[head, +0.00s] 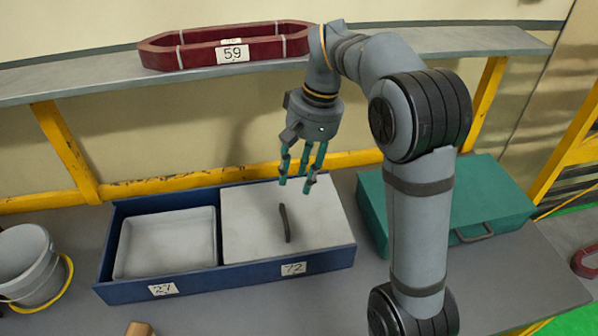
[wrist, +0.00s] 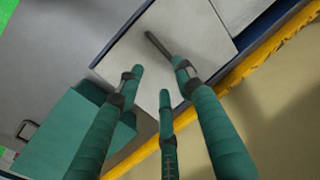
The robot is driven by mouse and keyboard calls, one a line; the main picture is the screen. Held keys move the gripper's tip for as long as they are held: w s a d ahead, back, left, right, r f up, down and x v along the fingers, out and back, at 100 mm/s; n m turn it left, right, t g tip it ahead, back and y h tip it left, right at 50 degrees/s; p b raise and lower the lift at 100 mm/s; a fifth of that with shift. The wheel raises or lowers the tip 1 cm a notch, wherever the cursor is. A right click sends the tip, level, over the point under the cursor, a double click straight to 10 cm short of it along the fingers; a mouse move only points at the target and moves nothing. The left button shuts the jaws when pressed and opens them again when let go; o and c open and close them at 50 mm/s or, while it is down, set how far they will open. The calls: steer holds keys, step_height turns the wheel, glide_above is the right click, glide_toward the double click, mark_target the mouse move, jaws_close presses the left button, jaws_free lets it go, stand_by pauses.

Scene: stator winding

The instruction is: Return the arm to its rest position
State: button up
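My gripper (head: 303,182) hangs from my raised arm, its three green fingers pointing down above the right half of a blue box (head: 228,279). The fingers also show in the wrist view (wrist: 160,82). They are spread apart with nothing between them, so the gripper is open and empty. Below them is a pale grey panel (head: 255,215) with a dark bar-like handle (head: 285,222), over the side marked 72. The handle also shows in the wrist view (wrist: 158,46), apart from the fingers.
The box's left side, marked 27, shows a shallow grey recess (head: 165,243). A green case (head: 490,200) stands at right, behind my arm. A grey bucket (head: 30,265) is at far left. Behind, a shelf (head: 90,79) on yellow supports carries a red frame marked 59 (head: 165,55), close to my arm.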

mark_target(285, 217)
steer(key=shift+r, duration=0.25)
steer(key=shift+f, duration=0.1)
steer(key=f, duration=0.4)
steer(key=a+f, duration=0.1)
steer(key=f, duration=0.2)
steer(key=a+f, duration=0.1)
steer(key=f, duration=0.3)
steer(key=shift+s+a+f, duration=0.1)
steer(key=shift+s+f, duration=0.2)
steer(key=shift+f, duration=0.05)
steer(key=shift+a, duration=0.3)
